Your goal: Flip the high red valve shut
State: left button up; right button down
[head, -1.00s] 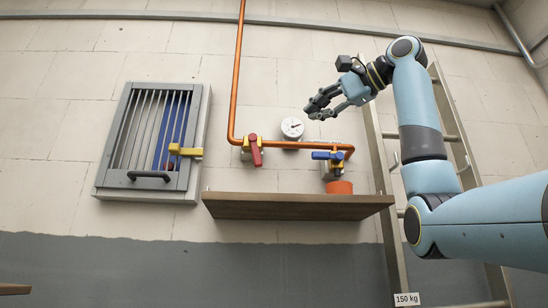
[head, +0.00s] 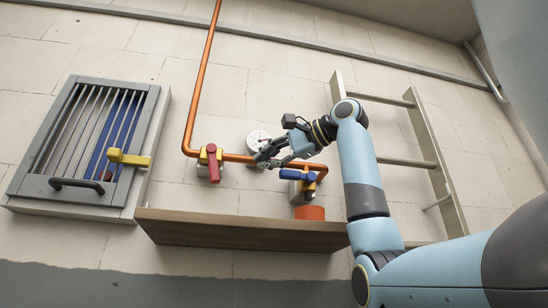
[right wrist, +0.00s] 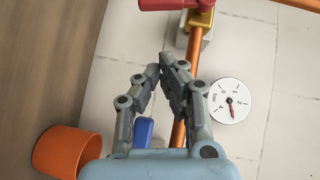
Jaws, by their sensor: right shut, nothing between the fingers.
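The red valve handle (head: 213,170) hangs down from a yellow-bodied valve (head: 209,151) on the orange pipe, crosswise to the pipe's level run. In the right wrist view the red handle (right wrist: 170,4) shows at the top edge, partly cut off. My right gripper (head: 259,163) is in front of the pipe, to the right of the red valve and apart from it. In the right wrist view its fingers (right wrist: 169,62) are together and empty, with the red handle beyond the tips. My left gripper is not in view.
A blue-handled valve (head: 298,175) sits just below my right gripper. A pressure gauge (head: 258,140) is behind the fingers. An orange pot (head: 309,212) stands on the wooden shelf (head: 235,229).

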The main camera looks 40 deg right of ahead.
aim_at(213, 163)
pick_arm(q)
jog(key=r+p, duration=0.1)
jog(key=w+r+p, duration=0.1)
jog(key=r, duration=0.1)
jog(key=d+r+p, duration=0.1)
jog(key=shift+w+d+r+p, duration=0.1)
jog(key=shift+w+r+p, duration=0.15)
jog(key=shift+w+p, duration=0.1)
pick_arm(e)
jog(key=w+a+f, duration=0.2)
jog(key=w+a, duration=0.2)
jog(key=w, duration=0.3)
jog(key=shift+w, duration=0.2)
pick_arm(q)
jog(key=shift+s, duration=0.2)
pick_arm(e)
jog(key=shift+s, duration=0.1)
